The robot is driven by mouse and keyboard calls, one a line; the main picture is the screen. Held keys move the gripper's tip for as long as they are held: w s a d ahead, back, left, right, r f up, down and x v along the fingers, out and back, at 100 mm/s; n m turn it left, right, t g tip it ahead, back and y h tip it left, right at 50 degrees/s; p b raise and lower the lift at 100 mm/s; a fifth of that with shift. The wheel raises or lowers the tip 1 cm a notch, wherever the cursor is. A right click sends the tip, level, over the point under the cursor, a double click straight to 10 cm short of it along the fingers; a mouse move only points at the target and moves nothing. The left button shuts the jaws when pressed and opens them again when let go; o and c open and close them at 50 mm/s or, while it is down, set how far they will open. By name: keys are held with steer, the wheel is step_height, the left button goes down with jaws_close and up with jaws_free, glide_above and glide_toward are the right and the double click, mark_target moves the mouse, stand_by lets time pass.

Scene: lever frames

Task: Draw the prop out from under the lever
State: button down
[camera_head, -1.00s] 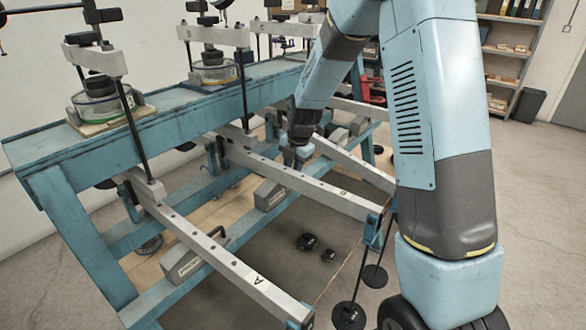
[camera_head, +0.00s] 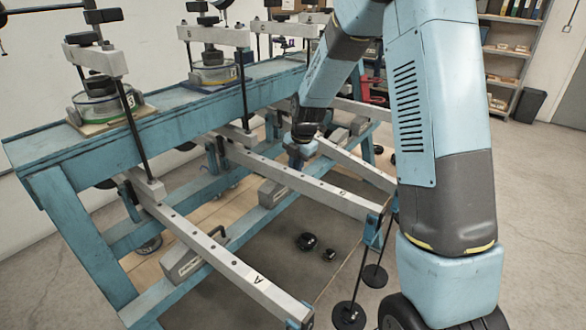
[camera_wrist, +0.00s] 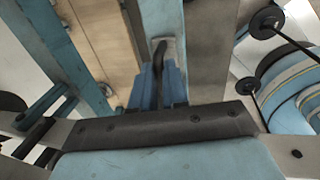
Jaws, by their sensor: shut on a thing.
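Lever B (camera_head: 310,187) is a long grey bar sloping out from the blue frame towards the front right. A grey prop block (camera_head: 271,193) shows below it on the blue rail, partly covered by the bar. My gripper (camera_head: 295,160) is down behind lever B, its fingertips mostly hidden in the head view. In the wrist view, its blue jaws (camera_wrist: 158,88) are shut on the black handle (camera_wrist: 159,55) of a grey block (camera_wrist: 173,50). This appears to be the prop under lever B. I cannot tell whether the bar touches it.
Lever A (camera_head: 225,262) and its own handled prop (camera_head: 183,264) stand at the near left. Black weights (camera_head: 348,315) hang in front of lever B's end. Loose black weights (camera_head: 307,241) lie on the dark floor mat. Another lever (camera_head: 355,165) slopes just to the right of my gripper.

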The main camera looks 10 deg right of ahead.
steer(key=w+d, duration=0.6)
steer(key=shift+w+r, duration=0.15)
steer(key=shift+w, duration=0.05)
steer(key=shift+d, duration=0.1)
steer(key=c, duration=1.5)
jaws_free()
steer(key=shift+w, duration=0.1)
steer(key=o, duration=0.3)
steer(key=shift+o, duration=0.2)
step_height(320, 180, up, 13)
steer(key=s+d, duration=0.2)
